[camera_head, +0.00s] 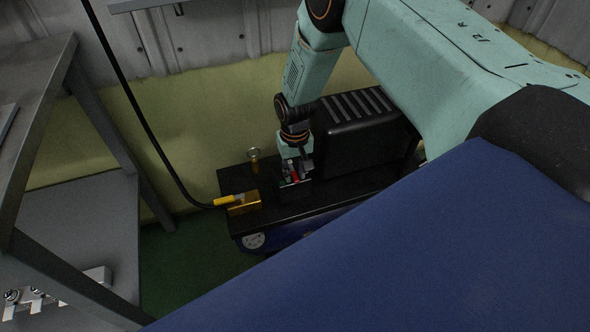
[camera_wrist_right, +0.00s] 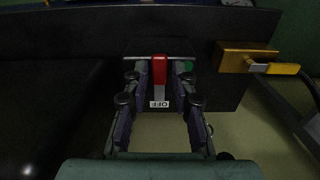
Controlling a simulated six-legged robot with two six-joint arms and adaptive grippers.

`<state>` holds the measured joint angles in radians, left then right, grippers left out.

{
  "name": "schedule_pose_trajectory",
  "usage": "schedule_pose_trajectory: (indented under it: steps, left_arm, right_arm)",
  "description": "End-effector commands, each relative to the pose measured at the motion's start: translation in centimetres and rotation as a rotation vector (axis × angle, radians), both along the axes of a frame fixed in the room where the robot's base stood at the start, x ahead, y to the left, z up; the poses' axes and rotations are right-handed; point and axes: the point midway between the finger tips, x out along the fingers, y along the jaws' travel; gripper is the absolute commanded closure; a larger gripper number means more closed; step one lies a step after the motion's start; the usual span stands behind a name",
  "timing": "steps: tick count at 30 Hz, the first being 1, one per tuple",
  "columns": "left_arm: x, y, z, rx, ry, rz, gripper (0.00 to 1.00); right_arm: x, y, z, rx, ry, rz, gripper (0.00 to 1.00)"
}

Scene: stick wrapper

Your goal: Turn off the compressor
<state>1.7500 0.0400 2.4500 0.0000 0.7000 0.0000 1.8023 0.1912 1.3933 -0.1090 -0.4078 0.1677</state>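The compressor (camera_head: 330,197) has a black top plate, a dark ribbed motor housing (camera_head: 357,107) and a blue tank below. A red switch lever (camera_head: 295,178) sits on the plate. In the right wrist view the red lever (camera_wrist_right: 159,66) stands between my right fingertips, with a white "OFF" label (camera_wrist_right: 159,104) on the near side and a green patch (camera_wrist_right: 188,65) beside it. My right gripper (camera_head: 296,168) reaches down from above. Its fingers are apart, one on each side of the lever; I cannot tell whether they touch it. My left gripper is in neither view.
A brass block (camera_head: 244,203) with a yellow hose connector (camera_head: 228,200) and black hose stands at the plate's left end. A small round gauge-like part (camera_head: 254,155) is behind it. A grey metal shelf (camera_head: 85,215) is at the left. Green floor (camera_head: 185,260) lies between.

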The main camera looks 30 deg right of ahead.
Motion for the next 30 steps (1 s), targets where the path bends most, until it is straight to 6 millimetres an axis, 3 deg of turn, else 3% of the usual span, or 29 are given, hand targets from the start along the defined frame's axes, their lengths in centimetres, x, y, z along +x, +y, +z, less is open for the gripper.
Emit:
schedule_pose_trajectory:
  steps: [4,15,30]
  left_arm:
    - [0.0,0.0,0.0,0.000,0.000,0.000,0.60]
    - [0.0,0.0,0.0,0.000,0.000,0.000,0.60]
    - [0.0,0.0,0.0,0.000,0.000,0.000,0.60]
  right_arm:
    - [0.0,0.0,0.0,0.000,0.000,0.002,0.60]
    - [0.1,0.0,0.6,0.000,-0.001,0.003,0.60]
    - [0.1,0.0,9.6,0.000,-0.003,0.002,0.60]
